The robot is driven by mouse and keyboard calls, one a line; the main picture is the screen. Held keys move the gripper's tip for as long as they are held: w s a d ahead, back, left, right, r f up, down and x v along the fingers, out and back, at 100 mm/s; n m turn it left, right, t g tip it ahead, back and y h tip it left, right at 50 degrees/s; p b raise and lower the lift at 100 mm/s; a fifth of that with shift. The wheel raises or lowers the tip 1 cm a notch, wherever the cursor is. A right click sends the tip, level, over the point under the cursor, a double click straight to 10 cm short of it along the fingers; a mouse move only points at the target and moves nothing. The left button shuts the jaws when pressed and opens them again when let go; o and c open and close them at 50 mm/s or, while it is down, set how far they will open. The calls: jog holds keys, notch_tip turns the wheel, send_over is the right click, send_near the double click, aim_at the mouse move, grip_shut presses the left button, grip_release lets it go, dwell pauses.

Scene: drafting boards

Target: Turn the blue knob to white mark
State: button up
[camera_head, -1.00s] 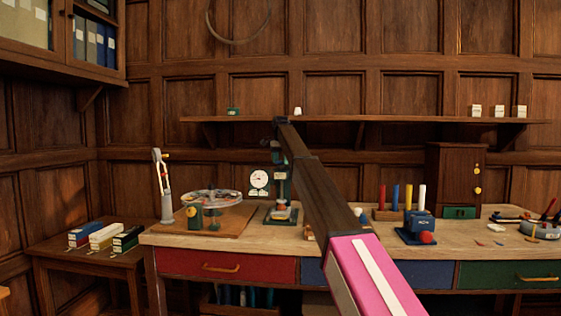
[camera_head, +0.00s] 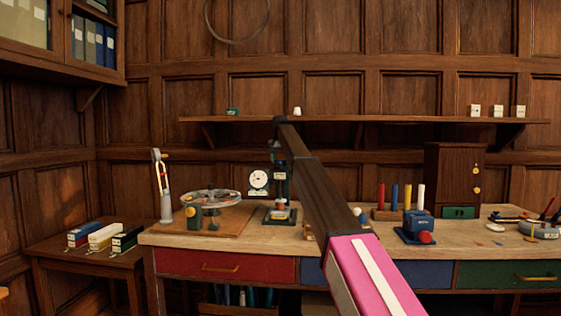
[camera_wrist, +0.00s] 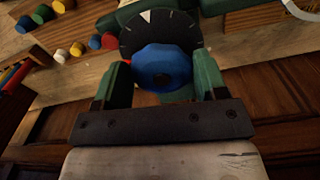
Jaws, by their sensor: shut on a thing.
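The blue knob (camera_wrist: 162,68) sits on a round black dial (camera_wrist: 185,28) in the wrist view. A white wedge mark (camera_wrist: 146,17) lies on the dial's upper part, a little left of the knob's top. A small red tip (camera_wrist: 126,62) shows at the knob's left side, beside the left finger. My gripper (camera_wrist: 162,78) is shut on the knob, with one green finger on each side. In the head view my arm reaches over the bench and its end hangs at a small stand (camera_head: 281,215); the knob cannot be made out surely there.
On the bench (camera_head: 340,250), a white round gauge (camera_head: 259,180) stands left of the arm's end. A glass-topped wheel (camera_head: 212,197) is farther left. Coloured pegs (camera_head: 394,197) and a blue box with a red knob (camera_head: 418,224) stand right. A shelf (camera_head: 400,119) runs behind.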

jog(key=o, duration=0.9)
jog(key=shift+o, duration=0.2)
jog(key=shift+r, duration=0.1)
